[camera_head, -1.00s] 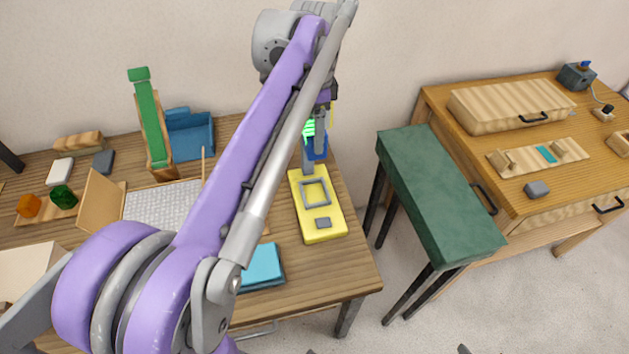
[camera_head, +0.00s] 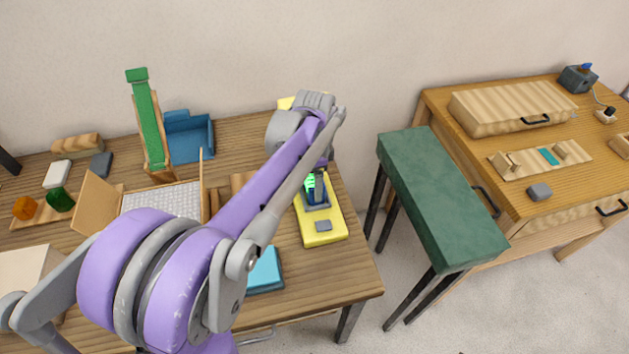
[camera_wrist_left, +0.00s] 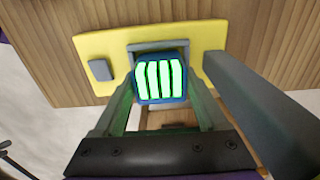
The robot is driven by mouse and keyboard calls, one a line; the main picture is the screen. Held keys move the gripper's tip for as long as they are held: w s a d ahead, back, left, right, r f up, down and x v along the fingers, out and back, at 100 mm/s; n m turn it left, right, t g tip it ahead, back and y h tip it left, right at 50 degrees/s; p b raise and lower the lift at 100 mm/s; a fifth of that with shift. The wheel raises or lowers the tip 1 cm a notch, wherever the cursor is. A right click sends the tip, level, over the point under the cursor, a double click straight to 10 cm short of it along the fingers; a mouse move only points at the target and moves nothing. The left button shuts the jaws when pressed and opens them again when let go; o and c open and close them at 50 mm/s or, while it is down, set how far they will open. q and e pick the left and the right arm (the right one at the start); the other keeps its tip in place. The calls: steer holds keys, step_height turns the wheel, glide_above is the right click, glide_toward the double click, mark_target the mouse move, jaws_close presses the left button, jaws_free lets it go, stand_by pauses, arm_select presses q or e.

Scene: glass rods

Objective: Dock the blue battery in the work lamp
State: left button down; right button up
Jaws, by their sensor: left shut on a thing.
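The work lamp has a yellow base (camera_head: 323,236) on the wooden table, with a raised grey rectangular socket frame (camera_wrist_left: 160,46). Part of its yellow head (camera_head: 286,103) shows behind my arm. The blue battery (camera_wrist_left: 142,91) has glowing green bars on its end and also shows in the head view (camera_head: 320,194). My left gripper (camera_wrist_left: 160,88) is shut on the battery, one finger on each side. It holds the battery upright at the socket frame. I cannot tell whether the battery is inside the frame or just above it. My right gripper is not in view.
A grey bar (camera_wrist_left: 260,110), likely the lamp's post, stands close to the right of the fingers in the wrist view. A teal box (camera_head: 264,272) lies in front of the lamp. A green-topped stool (camera_head: 440,195) stands right of the table.

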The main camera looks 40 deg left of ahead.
arm_select(q)
steer(key=shift+c, duration=1)
jaws_free()
steer(key=shift+f, duration=0.1)
steer(key=shift+r, duration=0.25)
step_height(320, 180, up, 11)
steer(key=p, duration=0.1)
steer(key=s+d+f+n+t, duration=0.1)
steer(key=s+d+f+n, duration=0.1)
steer(key=s+d+f, duration=0.2)
steer(key=s+d+f+n+t, duration=0.2)
steer(key=s+d+f+n, duration=0.1)
steer(key=s+d+f, duration=0.2)
steer(key=s+d+f+n+t, duration=0.2)
steer(key=s+d+f, duration=0.3)
steer(key=shift+s+d+n, duration=0.15)
steer(key=shift+d+n, duration=0.15)
steer(key=shift+n, duration=0.1)
